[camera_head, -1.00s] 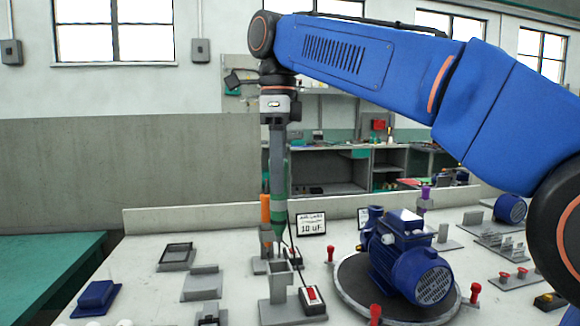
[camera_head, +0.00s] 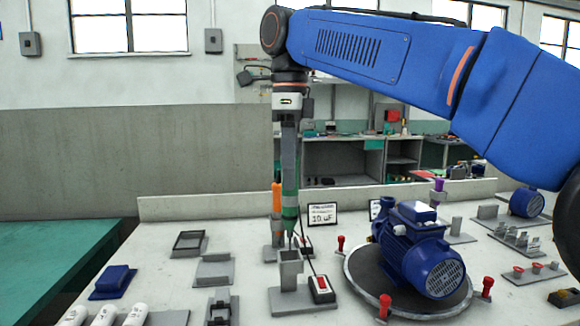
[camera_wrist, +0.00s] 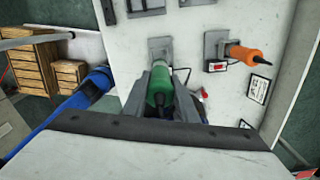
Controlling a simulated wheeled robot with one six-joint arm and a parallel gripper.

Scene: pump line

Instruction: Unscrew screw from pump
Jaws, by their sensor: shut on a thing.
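My gripper (camera_head: 289,168) points straight down and is shut on a green screwdriver (camera_head: 290,205), which is upright with its tip just above a grey square holder (camera_head: 290,268). The wrist view also shows the green screwdriver (camera_wrist: 160,88) between my jaws. A cable runs down from it to a small box with a red switch (camera_head: 320,288). The blue pump (camera_head: 420,250) stands on a round dark turntable (camera_head: 360,282) to the right of my gripper, apart from it. I cannot make out its screw.
An orange-handled tool (camera_head: 277,200) stands in a holder just behind, next to a 10 uF sign (camera_head: 322,214). Red-knobbed posts (camera_head: 384,304) ring the turntable. Grey fixtures (camera_head: 213,268) and a blue block (camera_head: 113,280) lie left. White cylinders (camera_head: 105,314) are at the front left.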

